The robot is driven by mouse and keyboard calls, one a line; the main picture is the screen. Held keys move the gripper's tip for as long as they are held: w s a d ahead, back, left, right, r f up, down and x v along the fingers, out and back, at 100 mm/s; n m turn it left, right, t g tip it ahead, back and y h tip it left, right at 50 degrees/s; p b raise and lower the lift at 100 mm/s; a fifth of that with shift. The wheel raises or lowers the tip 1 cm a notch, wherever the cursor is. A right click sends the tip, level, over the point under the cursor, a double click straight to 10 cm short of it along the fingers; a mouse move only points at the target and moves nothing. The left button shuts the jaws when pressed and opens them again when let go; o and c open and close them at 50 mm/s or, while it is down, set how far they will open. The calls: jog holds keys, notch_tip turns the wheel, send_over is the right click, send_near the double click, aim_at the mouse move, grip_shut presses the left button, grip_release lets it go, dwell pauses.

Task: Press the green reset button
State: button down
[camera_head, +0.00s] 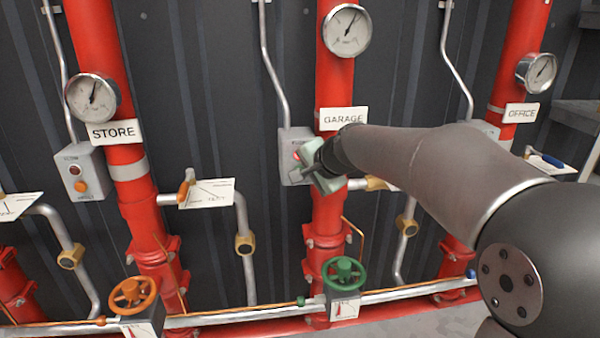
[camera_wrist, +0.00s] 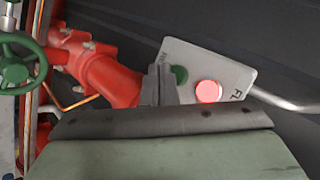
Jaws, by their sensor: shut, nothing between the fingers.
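A grey control box (camera_head: 288,138) is mounted beside the red pipe under the GARAGE sign. In the wrist view the box (camera_wrist: 232,73) shows a round green button (camera_wrist: 180,74) and a lit red lamp (camera_wrist: 208,91). In the head view my arm and gripper cover much of the box's lower right, and the green button is hidden. My gripper (camera_wrist: 162,82) is shut and empty. Its fingertips appear just left of the green button in the wrist view; I cannot tell whether they touch the box.
The red GARAGE pipe (camera_head: 328,215) stands close beside the box, with a green handwheel (camera_head: 343,272) below. A conduit (camera_head: 273,75) runs up from the box. The STORE box (camera_head: 83,172) with an orange button is further left. A gauge (camera_head: 346,30) sits above.

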jog(key=shift+w, duration=0.15)
jog(key=shift+w+a, duration=0.1)
jog(key=shift+w, duration=0.2)
jog(key=shift+w+p, duration=0.4)
jog(key=shift+w, duration=0.1)
dwell(0.8)
jog(key=shift+s, duration=0.15)
jog(key=shift+s+b, duration=0.6)
jog(key=shift+s, duration=0.2)
jog(key=shift+s, duration=0.1)
jog(key=shift+s+d+b, duration=0.2)
jog(key=shift+s+b, duration=0.25)
jog(key=shift+s, duration=0.35)
jog(key=shift+s+d+b, duration=0.2)
jog(key=shift+s+b, duration=0.3)
jog(key=shift+s, duration=0.25)
jog(key=shift+s+d+b, duration=0.2)
jog(key=shift+s+b, duration=0.25)
jog(key=shift+s, duration=0.35)
